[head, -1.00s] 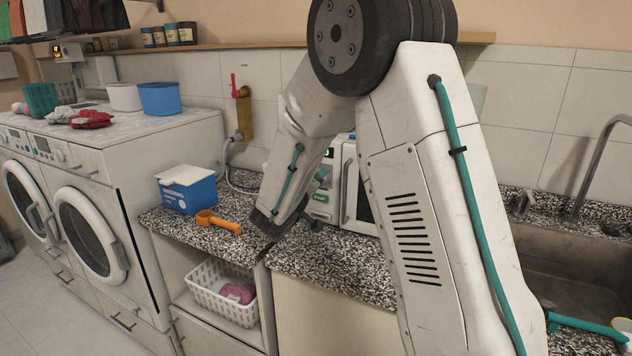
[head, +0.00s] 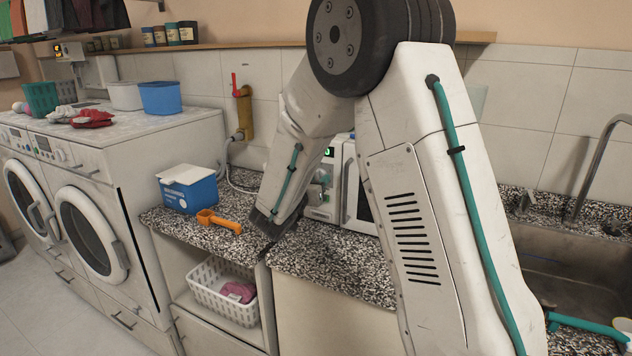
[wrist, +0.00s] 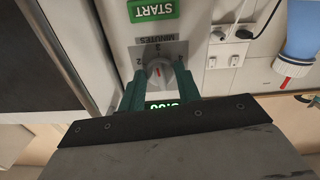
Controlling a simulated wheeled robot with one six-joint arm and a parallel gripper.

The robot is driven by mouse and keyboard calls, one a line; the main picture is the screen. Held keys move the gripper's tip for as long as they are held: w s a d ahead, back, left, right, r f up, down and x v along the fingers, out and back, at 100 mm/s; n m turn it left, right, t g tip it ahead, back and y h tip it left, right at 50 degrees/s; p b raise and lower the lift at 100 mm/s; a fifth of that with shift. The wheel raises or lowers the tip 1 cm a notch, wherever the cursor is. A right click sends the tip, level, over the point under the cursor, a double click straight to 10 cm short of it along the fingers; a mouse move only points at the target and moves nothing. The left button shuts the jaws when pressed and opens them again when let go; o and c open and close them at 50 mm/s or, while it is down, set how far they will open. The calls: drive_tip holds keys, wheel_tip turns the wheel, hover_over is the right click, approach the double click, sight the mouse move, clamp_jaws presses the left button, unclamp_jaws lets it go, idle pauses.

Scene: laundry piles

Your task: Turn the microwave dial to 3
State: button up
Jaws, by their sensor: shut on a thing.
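The white microwave (head: 348,200) stands on the speckled counter, partly hidden behind my arm in the head view.
A blue box (head: 187,188) with a white lid and an orange scoop (head: 218,221) lie on the counter to the left. A white basket (head: 222,292) is on the shelf below. The sink (head: 575,270) is at the right.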

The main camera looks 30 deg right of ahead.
drive_tip(key=shift+f+m, duration=0.1)
drive_tip(key=shift+m, duration=0.5)
drive_tip(key=o, duration=0.9)
drive_tip(key=shift+o, duration=0.2)
drive_tip(key=v, duration=0.8)
